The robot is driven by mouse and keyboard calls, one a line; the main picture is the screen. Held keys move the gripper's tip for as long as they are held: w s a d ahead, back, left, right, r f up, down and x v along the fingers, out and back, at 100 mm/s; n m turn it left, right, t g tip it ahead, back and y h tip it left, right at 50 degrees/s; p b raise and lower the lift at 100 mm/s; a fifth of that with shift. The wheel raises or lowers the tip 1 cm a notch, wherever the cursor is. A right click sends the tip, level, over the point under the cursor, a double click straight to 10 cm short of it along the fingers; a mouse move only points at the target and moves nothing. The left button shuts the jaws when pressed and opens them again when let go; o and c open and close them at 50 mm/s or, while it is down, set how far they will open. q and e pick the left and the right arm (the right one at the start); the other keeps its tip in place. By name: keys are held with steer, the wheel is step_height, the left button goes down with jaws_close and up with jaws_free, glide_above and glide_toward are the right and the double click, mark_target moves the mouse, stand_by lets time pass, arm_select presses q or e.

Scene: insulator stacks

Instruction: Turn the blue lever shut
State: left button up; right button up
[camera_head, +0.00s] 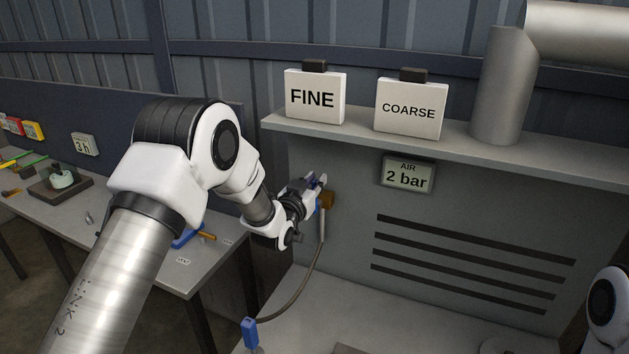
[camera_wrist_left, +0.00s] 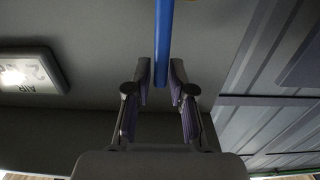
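The blue lever (camera_wrist_left: 163,45) comes down from the top of the left wrist view as a straight bar. Its end lies between the two fingers of my left gripper (camera_wrist_left: 162,85). The fingers stand apart, one on each side of the lever, with narrow gaps seeming to show beside it; contact is hard to judge. In the head view my left gripper (camera_head: 319,181) is at the grey panel, beside a small brass-coloured valve body (camera_head: 327,199). The lever is mostly hidden there by the gripper. My right gripper is out of view.
A shelf (camera_head: 460,141) with FINE (camera_head: 314,98) and COARSE (camera_head: 409,110) signs juts out above the gripper. An AIR 2 bar display (camera_head: 407,176) is right of the valve. A hose (camera_head: 308,285) hangs below it. A side table (camera_head: 205,262) stands left.

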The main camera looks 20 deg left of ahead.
arm_select(q)
jaws_close()
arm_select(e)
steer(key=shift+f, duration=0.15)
